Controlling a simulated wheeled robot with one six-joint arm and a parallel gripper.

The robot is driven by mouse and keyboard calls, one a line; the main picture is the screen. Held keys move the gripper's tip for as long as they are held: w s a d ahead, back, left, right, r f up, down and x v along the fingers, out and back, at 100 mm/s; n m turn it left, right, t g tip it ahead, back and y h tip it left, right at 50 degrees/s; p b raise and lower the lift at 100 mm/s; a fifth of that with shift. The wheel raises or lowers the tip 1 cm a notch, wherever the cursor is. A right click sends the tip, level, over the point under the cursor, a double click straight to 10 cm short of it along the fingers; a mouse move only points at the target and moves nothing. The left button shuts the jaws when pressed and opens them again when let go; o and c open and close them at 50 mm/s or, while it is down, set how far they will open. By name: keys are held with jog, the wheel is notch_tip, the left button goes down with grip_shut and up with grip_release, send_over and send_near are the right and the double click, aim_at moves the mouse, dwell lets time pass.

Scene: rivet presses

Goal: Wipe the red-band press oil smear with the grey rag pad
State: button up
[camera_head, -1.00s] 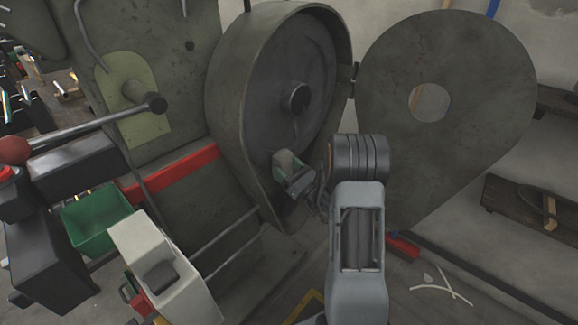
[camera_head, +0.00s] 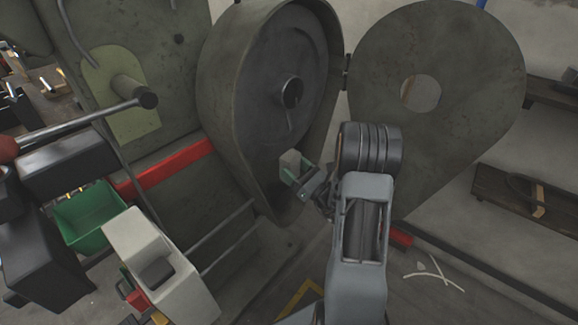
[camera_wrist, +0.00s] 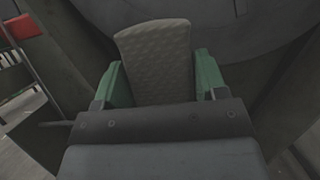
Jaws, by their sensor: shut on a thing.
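The red-band press (camera_head: 170,168) stands at left centre in the head view, with its round guard open. Inside is a dark wheel (camera_head: 270,72) with a hub. A thin dark streak (camera_head: 290,122) runs below the hub; I cannot tell whether it is the oil smear. My gripper (camera_head: 299,174), with green fingers, is shut on the grey rag pad (camera_head: 291,160), at the lower part of the open housing. In the wrist view the pad (camera_wrist: 157,58) stands up between the fingers, in front of the wheel. Contact between pad and wheel cannot be told.
The open guard door (camera_head: 450,95) hangs at right of the housing. A green bin (camera_head: 85,222) and a pale box (camera_head: 150,255) stand at lower left. A long lever (camera_head: 85,122) juts out at left. A low wooden shelf (camera_head: 500,190) is at far right.

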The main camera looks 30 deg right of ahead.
jog(key=shift+s, duration=0.1)
dwell(0.3)
jog(key=shift+s+d, duration=0.3)
jog(key=shift+s, duration=0.35)
jog(key=shift+s+d, duration=0.3)
jog(key=shift+s, duration=0.35)
